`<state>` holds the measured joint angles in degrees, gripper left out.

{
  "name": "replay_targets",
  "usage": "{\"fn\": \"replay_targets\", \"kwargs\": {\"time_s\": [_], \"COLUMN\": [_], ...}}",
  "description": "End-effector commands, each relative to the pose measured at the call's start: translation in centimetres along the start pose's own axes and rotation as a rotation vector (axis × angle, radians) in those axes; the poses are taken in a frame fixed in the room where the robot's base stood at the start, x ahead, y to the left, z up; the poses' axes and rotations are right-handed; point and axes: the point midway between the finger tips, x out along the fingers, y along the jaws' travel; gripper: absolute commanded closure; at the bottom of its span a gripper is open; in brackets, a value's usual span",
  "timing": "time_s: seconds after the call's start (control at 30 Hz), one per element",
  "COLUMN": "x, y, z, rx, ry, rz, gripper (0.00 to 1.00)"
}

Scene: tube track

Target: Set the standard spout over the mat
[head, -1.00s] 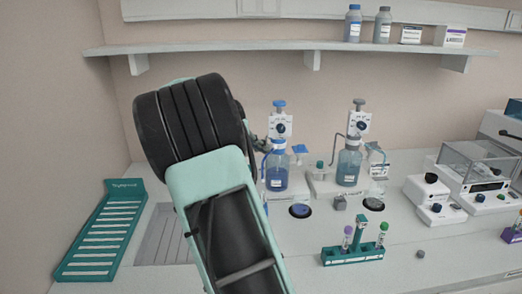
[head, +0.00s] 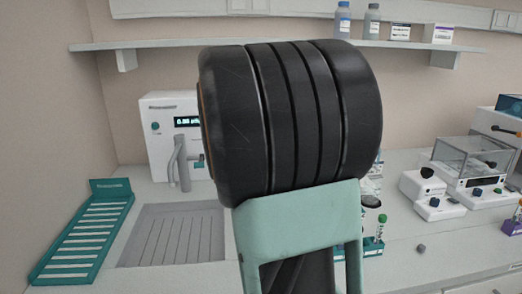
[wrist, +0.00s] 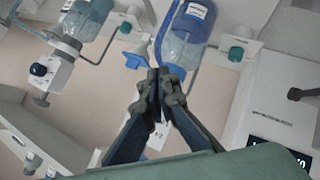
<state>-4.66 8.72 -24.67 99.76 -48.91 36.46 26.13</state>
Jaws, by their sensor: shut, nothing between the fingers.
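In the wrist view my gripper (wrist: 160,80) is shut and empty, its fingertips in front of a bottle of blue liquid (wrist: 185,45) with a curved blue tube (wrist: 160,38). A blue piece (wrist: 135,60) lies just left of the fingertips; I cannot tell whether they touch it. A second bottle (wrist: 82,20) with a white dispenser head (wrist: 48,75) is at left. I cannot tell which spout is the standard one. In the head view my arm hides the gripper and both dispensers. A dark round pad (head: 371,202), possibly a mat, shows only partly beside my arm.
A white instrument with a display (head: 175,125) stands at the back left; it also shows in the wrist view (wrist: 280,120). A green slotted rack (head: 85,235), a grey grooved panel (head: 170,235) and a tube rack (head: 373,247) are on the bench. A balance (head: 470,165) stands right.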

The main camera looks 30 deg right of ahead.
Motion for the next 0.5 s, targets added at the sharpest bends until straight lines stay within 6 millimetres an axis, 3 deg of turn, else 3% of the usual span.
{"fn": "replay_targets", "kwargs": {"time_s": [0.5], "x": [1.1], "y": [2.8], "z": [1.2], "rx": [-0.113], "ry": [0.107], "rz": [-0.115], "gripper": [1.00]}}
